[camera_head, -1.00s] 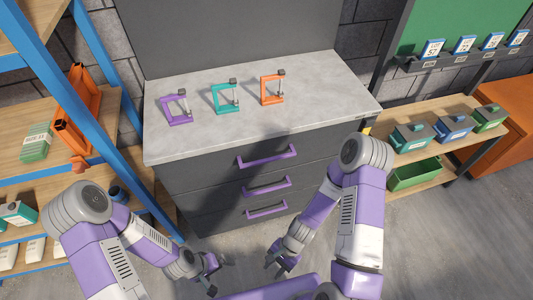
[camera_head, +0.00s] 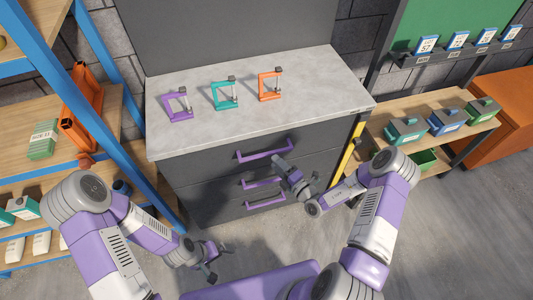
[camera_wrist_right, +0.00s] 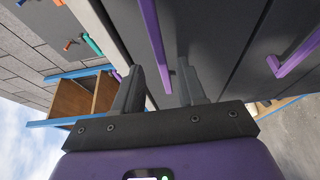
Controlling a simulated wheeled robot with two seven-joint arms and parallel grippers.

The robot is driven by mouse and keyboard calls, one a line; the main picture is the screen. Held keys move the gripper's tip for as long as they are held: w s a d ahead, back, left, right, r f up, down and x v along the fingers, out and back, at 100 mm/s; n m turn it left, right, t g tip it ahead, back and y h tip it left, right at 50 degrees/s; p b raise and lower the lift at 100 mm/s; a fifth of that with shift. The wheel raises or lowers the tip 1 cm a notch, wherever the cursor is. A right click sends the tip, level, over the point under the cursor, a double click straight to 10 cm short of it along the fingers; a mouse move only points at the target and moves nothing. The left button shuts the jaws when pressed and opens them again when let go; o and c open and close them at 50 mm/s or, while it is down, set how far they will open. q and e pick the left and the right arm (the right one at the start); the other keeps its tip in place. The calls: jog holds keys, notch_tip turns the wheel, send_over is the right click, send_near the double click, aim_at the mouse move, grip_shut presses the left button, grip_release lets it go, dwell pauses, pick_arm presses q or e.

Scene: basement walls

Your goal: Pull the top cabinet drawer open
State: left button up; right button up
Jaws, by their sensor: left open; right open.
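The dark grey cabinet (camera_head: 215,165) has a stack of drawers with purple handles. The top drawer handle (camera_head: 264,151) is a long purple bar just below the grey worktop. The top drawer front looks flush with the cabinet. My right gripper (camera_head: 282,164) is open and empty near the right part of this handle. In the right wrist view, the top handle (camera_wrist_right: 152,40) runs through the gap between the open fingers; whether they touch it cannot be told. The middle drawer handle (camera_wrist_right: 296,54) is to the right there. My left gripper (camera_head: 216,263) is open and empty, low in front of the cabinet.
Purple (camera_head: 178,105), teal (camera_head: 225,94) and orange (camera_head: 269,85) clamps stand on the worktop (camera_head: 320,85). A blue-framed shelf (camera_head: 130,160) is close at the left. A wooden bench (camera_head: 455,140) with bins is at the right. The floor before the cabinet is clear.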

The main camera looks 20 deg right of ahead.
aim_at(268, 155)
jog(key=b+x, duration=0.1)
jog(key=x, duration=0.5)
jog(key=shift+w+a, duration=0.15)
grip_shut()
